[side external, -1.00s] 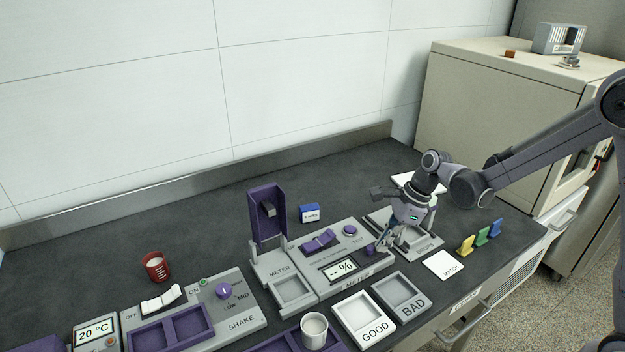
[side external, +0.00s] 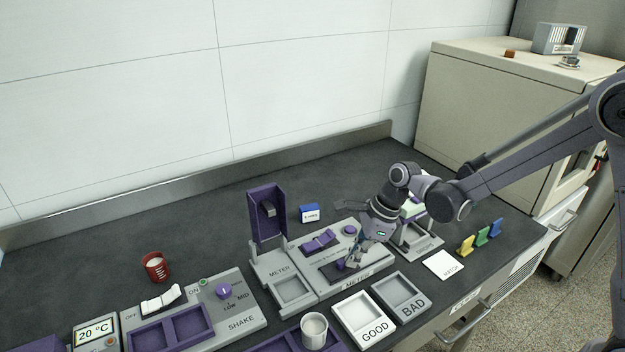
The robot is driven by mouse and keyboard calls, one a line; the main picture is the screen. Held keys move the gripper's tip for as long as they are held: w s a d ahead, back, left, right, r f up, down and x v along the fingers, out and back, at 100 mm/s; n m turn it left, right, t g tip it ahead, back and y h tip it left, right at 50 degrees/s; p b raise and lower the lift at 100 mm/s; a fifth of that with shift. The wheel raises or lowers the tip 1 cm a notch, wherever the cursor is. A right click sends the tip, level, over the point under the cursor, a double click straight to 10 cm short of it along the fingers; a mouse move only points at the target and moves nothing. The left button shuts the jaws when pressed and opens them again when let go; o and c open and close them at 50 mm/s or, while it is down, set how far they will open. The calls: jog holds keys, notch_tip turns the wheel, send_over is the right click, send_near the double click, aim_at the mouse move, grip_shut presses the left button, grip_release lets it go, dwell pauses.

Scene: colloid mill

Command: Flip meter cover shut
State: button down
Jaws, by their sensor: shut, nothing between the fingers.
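The purple meter cover (side external: 266,213) stands upright, open, at the back of the grey meter (side external: 277,270). The meter's square recess (side external: 292,290) lies uncovered in front of it. My gripper (side external: 352,264) is shut and empty. It is low over the right part of the meter, to the right of the cover and apart from it. It hides part of the meter's display and the panel there; whether its tips touch the panel I cannot tell.
A purple rocker switch (side external: 319,240) sits on the meter between the cover and my gripper. A small blue box (side external: 309,213) stands behind.

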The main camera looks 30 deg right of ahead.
jog(key=shift+a, duration=0.15)
jog(key=d, duration=0.1)
jog(key=s+d, duration=0.2)
jog(key=d, duration=0.1)
jog(key=shift+d, duration=0.1)
jog(key=v, duration=1)
jog(key=shift+r, duration=0.15)
jog(key=s+d+r+n+t+h, duration=0.1)
jog(key=s+n, duration=0.4)
jog(key=n, duration=0.6)
jog(key=s+d+r+n+t+h, duration=0.2)
jog(key=s+n, duration=0.4)
jog(key=n, duration=0.6)
jog(key=shift+s+r+t+h, duration=0.35)
jog(key=shift+r+t, duration=0.25)
jog(key=shift+t, duration=0.5)
